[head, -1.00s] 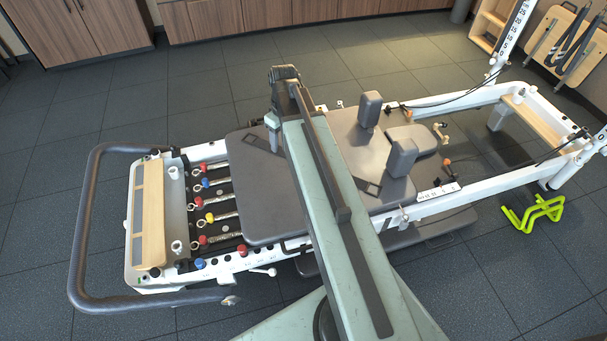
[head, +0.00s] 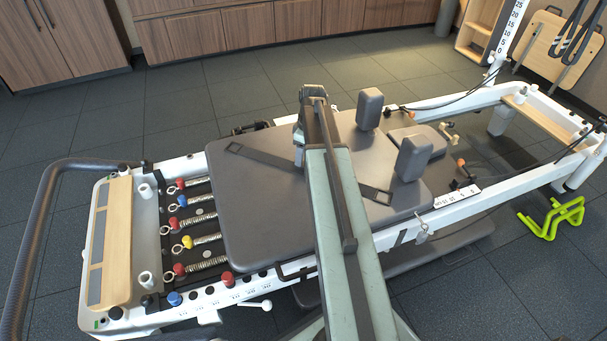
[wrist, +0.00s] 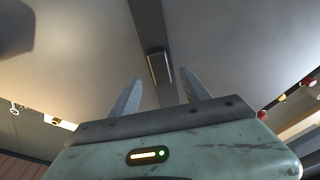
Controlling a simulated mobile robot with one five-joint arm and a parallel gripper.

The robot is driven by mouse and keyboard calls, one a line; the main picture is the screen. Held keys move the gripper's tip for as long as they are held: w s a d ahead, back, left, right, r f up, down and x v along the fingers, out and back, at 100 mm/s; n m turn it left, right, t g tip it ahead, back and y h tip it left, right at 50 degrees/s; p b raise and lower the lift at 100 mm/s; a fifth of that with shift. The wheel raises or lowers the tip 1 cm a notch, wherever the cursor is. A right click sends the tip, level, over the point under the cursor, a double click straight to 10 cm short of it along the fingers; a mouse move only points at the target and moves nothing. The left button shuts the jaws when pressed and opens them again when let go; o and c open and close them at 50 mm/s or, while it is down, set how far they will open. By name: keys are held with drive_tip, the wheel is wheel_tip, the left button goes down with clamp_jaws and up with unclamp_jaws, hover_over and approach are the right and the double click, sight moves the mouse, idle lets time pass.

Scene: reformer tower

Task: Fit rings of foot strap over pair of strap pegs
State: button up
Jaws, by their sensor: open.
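The foot strap (head: 268,157) is a dark band lying across the grey carriage pad, with a rectangular end at its left and another at its right (head: 377,194). My arm hides its middle. My gripper (head: 299,153) is over the pad beside the strap, largely hidden behind my arm. In the wrist view my gripper (wrist: 161,92) has its two fingers apart and empty. The dark strap (wrist: 147,22) shows in the gap ahead of them, with a grey rectangular piece on it. Two white upright pegs (head: 145,191) stand by the wooden footplate; I cannot tell whether these are the strap pegs.
Two shoulder rests (head: 369,108) stand on the carriage (head: 245,225). Springs with coloured knobs (head: 188,242) lie left of it. A black footbar (head: 38,215) rises at the left end. A yellow-green stand (head: 553,217) is on the floor at right. Open floor lies behind the reformer.

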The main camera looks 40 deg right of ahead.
sight(303, 167)
wheel_tip(303, 167, down, 5)
drive_tip(key=b, duration=0.5)
drive_tip(key=shift+a+f, duration=0.1)
drive_tip(key=shift+f, duration=0.1)
drive_tip(key=shift+r, duration=0.2)
drive_tip(key=shift+c, duration=0.3)
clamp_jaws()
